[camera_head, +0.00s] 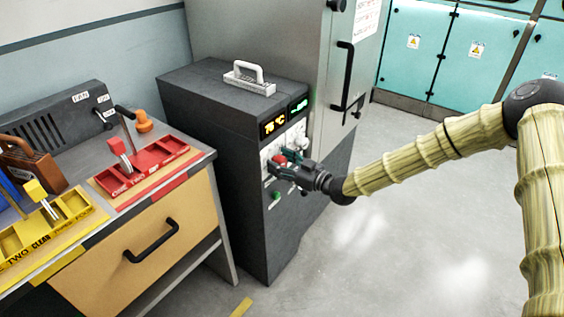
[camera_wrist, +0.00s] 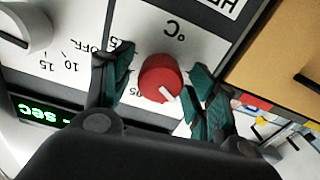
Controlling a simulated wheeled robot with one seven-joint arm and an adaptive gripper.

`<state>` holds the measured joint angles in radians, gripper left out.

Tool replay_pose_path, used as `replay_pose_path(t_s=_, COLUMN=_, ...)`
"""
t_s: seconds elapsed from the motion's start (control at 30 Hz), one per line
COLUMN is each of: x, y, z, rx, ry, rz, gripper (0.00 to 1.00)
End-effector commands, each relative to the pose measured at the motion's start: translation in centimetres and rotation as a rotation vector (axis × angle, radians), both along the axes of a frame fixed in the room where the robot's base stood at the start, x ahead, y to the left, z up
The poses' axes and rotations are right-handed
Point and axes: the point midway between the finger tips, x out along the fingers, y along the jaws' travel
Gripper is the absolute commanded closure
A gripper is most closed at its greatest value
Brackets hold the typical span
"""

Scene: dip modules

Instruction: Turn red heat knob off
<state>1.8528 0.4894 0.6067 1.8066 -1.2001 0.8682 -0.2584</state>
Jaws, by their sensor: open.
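The red heat knob (camera_wrist: 160,80) is on the white front panel, with a white pointer mark and a "°C" label beside it. In the head view the red knob (camera_head: 279,160) shows only in part behind my gripper. My gripper (camera_wrist: 165,85) has its teal fingers open, one on each side of the red knob. I cannot tell whether either finger touches it. In the head view my gripper (camera_head: 285,168) is at the panel of the dark cabinet (camera_head: 240,190).
A white knob (camera_wrist: 28,27) with a timer scale is beside the red one. A green button (camera_head: 276,195) sits below my gripper. Lit displays (camera_head: 273,125) are above. A bench with a red tray (camera_head: 130,180) and yellow tray (camera_head: 60,235) stands left. The floor at right is clear.

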Motion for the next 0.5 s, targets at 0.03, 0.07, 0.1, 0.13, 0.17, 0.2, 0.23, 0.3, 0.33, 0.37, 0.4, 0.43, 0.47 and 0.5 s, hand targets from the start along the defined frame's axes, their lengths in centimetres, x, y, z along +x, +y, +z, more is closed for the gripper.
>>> replay_pose_path(t_s=0.03, x=0.0, y=-0.02, z=0.0, rx=0.0, ry=0.0, rz=0.0, gripper=0.42)
replay_pose_path(t_s=0.07, x=0.0, y=-0.02, z=0.0, rx=0.0, ry=0.0, rz=0.0, gripper=0.46)
replay_pose_path(t_s=0.1, x=0.0, y=-0.04, z=0.0, rx=0.0, ry=0.0, rz=0.0, gripper=0.53)
replay_pose_path(t_s=0.13, x=-0.01, y=-0.03, z=0.0, rx=0.0, ry=0.0, rz=0.0, gripper=0.59)
replay_pose_path(t_s=0.17, x=0.0, y=-0.04, z=0.01, rx=0.0, ry=0.0, rz=0.0, gripper=0.64)
replay_pose_path(t_s=0.2, x=-0.01, y=-0.04, z=0.01, rx=0.0, ry=0.0, rz=0.0, gripper=0.71)
replay_pose_path(t_s=0.23, x=-0.01, y=-0.04, z=0.01, rx=0.0, ry=0.0, rz=0.0, gripper=0.77)
replay_pose_path(t_s=0.3, x=-0.02, y=-0.03, z=0.01, rx=0.0, ry=0.0, rz=0.0, gripper=0.88)
replay_pose_path(t_s=0.33, x=-0.02, y=-0.03, z=0.01, rx=0.0, ry=0.0, rz=0.0, gripper=0.88)
replay_pose_path(t_s=0.37, x=0.01, y=-0.5, z=0.04, rx=0.0, ry=0.0, rz=-0.001, gripper=0.88)
replay_pose_path(t_s=0.4, x=-0.02, y=-0.28, z=0.0, rx=0.0, ry=0.0, rz=0.0, gripper=0.88)
replay_pose_path(t_s=0.43, x=-0.02, y=-0.2, z=-0.02, rx=-0.001, ry=-0.001, rz=0.0, gripper=0.88)
replay_pose_path(t_s=0.47, x=-0.02, y=-0.13, z=-0.02, rx=-0.002, ry=-0.002, rz=0.0, gripper=0.88)
replay_pose_path(t_s=0.5, x=-0.02, y=-0.07, z=-0.04, rx=-0.004, ry=-0.006, rz=0.001, gripper=0.88)
